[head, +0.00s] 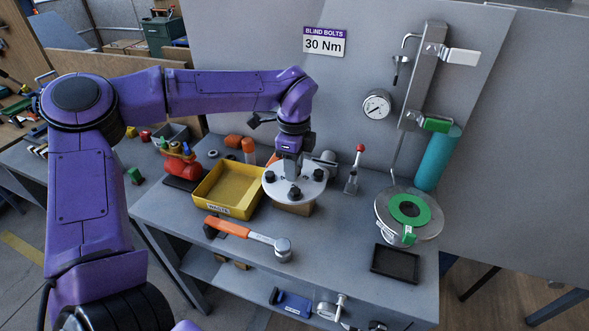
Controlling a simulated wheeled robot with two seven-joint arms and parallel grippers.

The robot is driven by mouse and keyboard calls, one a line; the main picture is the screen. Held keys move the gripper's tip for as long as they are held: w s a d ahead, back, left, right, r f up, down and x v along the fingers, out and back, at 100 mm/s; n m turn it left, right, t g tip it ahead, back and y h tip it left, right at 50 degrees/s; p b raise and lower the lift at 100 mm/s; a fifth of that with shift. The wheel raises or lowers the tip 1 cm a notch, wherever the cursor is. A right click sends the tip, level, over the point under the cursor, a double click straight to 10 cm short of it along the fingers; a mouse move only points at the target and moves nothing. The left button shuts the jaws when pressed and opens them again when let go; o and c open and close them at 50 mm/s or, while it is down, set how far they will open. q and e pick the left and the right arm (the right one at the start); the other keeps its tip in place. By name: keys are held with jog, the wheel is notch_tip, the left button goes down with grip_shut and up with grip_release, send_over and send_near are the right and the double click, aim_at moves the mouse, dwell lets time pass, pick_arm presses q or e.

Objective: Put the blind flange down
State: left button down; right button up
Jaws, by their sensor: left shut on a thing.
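The blind flange (310,188) is a round, pale metal disc with dark bolts, near the middle of the bench. My left gripper (291,176) comes down on it from above and is shut on it, near its centre. The disc is roughly level. A brown block (296,209) shows directly under its front edge; I cannot tell whether the disc touches it. The fingertips are partly hidden among the bolts. My right gripper is not in view.
A yellow tray (207,209) stands left of the flange. An orange-handled wrench (240,231) lies in front. A pipe flange with a green gasket (428,211) and a black tray (395,263) are at the right. The grey bench (335,240) is clear between.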

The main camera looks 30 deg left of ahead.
pick_arm(q)
jog(key=shift+w+a+f, duration=0.35)
jog(key=shift+w+f, duration=0.25)
jog(key=shift+f, duration=0.15)
jog(key=f, duration=0.2)
jog(key=f+p, duration=0.1)
jog(key=shift+w+a+f, duration=0.15)
jog(key=shift+w+f, duration=0.1)
jog(key=shift+f, duration=0.25)
jog(key=c, duration=1.2)
grip_release()
jog(key=shift+s+f, duration=0.1)
jog(key=o, duration=0.4)
